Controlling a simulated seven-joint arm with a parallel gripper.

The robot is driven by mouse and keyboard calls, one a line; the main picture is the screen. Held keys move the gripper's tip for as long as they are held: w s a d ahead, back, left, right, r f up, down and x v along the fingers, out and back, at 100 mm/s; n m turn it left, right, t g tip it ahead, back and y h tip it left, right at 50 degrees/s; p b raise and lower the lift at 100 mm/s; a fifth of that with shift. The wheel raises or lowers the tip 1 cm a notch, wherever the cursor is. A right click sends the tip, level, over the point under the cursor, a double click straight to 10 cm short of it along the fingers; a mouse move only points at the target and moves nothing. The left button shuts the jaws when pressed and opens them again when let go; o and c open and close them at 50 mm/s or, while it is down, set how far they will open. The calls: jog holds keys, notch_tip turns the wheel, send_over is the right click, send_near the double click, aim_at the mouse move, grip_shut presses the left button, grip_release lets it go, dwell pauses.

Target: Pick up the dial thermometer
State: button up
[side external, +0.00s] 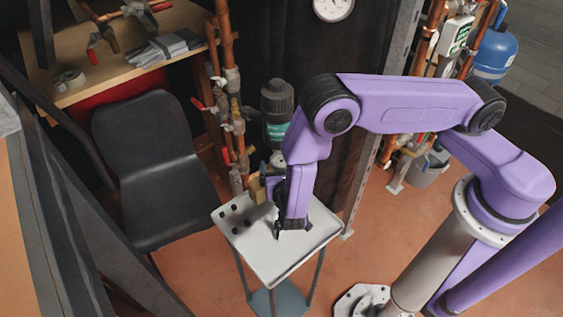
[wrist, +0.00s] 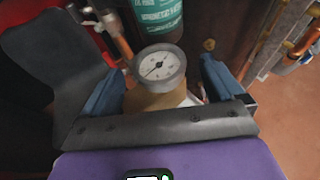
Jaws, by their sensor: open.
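A round dial thermometer with a white face and grey rim (wrist: 159,67) appears between the two blue fingers of my gripper (wrist: 163,72) in the wrist view. Its face is turned towards the wrist camera. The fingers stand apart on either side of it, with a gap showing on each side. A tan block-like thing (wrist: 155,99) shows just below the dial; I cannot tell whether they touch.
A dark cylinder with a teal label (side external: 277,120) stands behind my gripper, close to copper pipes with red-handled valves (side external: 233,125). A black chair (side external: 150,170) is to the left. A round white gauge (side external: 333,8) hangs on the back wall. The table's front part is clear.

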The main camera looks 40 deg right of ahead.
jog(key=x, duration=0.5)
jog(key=shift+c, duration=0.2)
jog(key=c, duration=1)
